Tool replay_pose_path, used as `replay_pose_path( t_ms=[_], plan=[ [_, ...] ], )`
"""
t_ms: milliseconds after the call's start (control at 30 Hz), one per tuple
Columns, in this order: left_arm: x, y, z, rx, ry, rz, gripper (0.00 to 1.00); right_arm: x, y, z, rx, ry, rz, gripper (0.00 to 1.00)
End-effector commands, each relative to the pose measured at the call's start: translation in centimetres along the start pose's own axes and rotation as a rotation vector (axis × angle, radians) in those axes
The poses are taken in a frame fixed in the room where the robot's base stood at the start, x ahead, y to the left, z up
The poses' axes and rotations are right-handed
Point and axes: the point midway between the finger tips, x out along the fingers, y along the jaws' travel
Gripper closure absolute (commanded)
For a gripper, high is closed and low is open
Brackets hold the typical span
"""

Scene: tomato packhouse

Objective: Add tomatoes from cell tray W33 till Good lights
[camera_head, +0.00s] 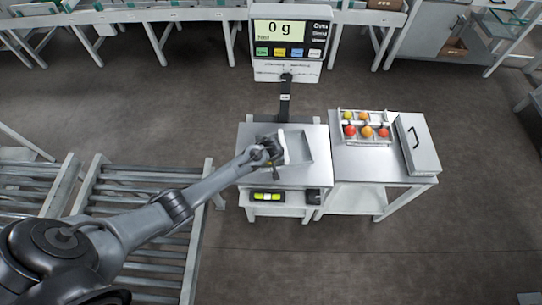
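The cell tray (390,143) stands on the right-hand table and holds several tomatoes in yellow, orange and red. Its W33 label cannot be read. The scale display (289,45) reads 0 g, with small words at its right side; none of them looks lit. Below it is the scale's platform (296,174), with a pale shallow punnet or tray (301,147) on it. My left gripper (275,155) is at the left edge of that pale container. Its fingers are too small to tell open from shut, or touching from apart. My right gripper is not in view.
A grey lidded box (417,144) with a dark handle lies right of the cell tray. A dark device with yellow-green lights (267,197) sits on the shelf below the scale. Roller conveyors (150,225) are at the left. Grey floor surrounds the tables.

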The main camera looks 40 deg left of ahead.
Motion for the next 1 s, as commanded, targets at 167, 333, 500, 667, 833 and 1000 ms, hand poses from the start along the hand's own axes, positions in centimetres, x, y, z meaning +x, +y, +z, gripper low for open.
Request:
replay_pose_path(
  t_ms=[167,333,500,667,833,1000],
  plan=[
    [0.28,0.03,0.11,0.0,0.0,0.001,0.61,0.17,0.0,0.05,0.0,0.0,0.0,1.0],
    [0.51,0.03,0.2,-0.001,0.0,0.0,0.61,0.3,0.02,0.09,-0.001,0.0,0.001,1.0],
    [0.51,0.03,0.19,-0.001,0.001,0.0,0.3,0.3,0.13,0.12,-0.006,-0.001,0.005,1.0],
    [0.52,0.02,0.19,-0.001,0.001,0.0,0.17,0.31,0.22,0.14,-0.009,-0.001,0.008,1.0],
    [0.53,0.0,0.22,-0.001,0.0,0.0,0.33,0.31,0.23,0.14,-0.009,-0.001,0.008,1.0],
    [0.53,0.0,0.22,-0.001,0.0,0.0,0.34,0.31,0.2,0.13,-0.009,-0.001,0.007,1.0]
  ],
)
